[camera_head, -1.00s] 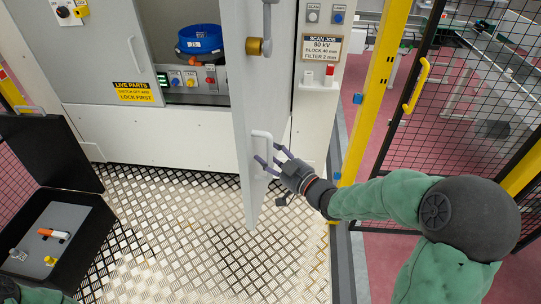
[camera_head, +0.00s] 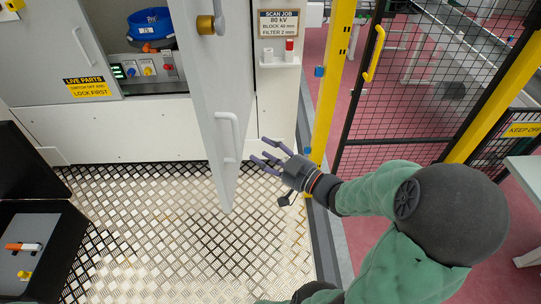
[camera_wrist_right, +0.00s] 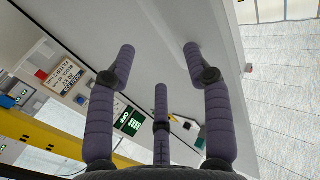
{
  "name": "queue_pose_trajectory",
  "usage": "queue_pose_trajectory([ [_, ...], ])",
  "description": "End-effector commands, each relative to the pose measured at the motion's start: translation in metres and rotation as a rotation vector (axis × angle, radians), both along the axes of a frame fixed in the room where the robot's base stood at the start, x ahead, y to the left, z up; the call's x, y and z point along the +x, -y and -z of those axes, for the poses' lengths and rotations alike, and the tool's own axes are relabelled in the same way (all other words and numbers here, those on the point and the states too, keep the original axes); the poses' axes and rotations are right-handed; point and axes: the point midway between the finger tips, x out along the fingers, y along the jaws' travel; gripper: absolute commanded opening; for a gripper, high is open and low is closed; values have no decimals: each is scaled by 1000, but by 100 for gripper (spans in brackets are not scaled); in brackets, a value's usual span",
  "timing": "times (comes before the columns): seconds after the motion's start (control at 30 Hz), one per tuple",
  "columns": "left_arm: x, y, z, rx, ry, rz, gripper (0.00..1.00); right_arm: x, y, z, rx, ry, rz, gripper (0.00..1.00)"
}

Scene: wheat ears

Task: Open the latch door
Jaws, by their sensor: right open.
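The grey door (camera_head: 213,85) stands swung out from the cabinet in the head view, seen at a steep angle. It has a pale bar handle (camera_head: 229,136) low down and a brass knob-like latch part (camera_head: 207,25) higher up. My right gripper (camera_head: 264,154) is open and empty, just right of the door's lower part, its fingers pointing towards it and apart from the handle. In the right wrist view, the spread fingers (camera_wrist_right: 160,65) are in front of a broad grey panel; contact with it cannot be told. My left gripper is not in view.
The cabinet opening left of the door holds a blue round object (camera_head: 150,23) and several switches. A yellow post (camera_head: 333,75) and a mesh fence gate (camera_head: 420,80) stand at right. An open black case (camera_head: 40,215) is at left. Patterned metal floor (camera_head: 150,235) lies clear between.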

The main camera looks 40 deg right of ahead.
Motion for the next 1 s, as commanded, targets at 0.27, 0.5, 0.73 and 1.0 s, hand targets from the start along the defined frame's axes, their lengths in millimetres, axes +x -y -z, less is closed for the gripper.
queue_pose_trajectory([
  [0.27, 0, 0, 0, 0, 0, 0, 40, -14, 2, 0, 2, -2, 0, 51],
  [0.5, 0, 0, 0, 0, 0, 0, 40, -15, 2, 0, 2, -1, -1, 51],
  [0.73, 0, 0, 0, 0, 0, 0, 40, -14, 2, 0, 1, -1, -1, 51],
  [1.0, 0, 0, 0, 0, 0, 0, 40, -8, 5, 8, 23, -17, 10, 51],
])
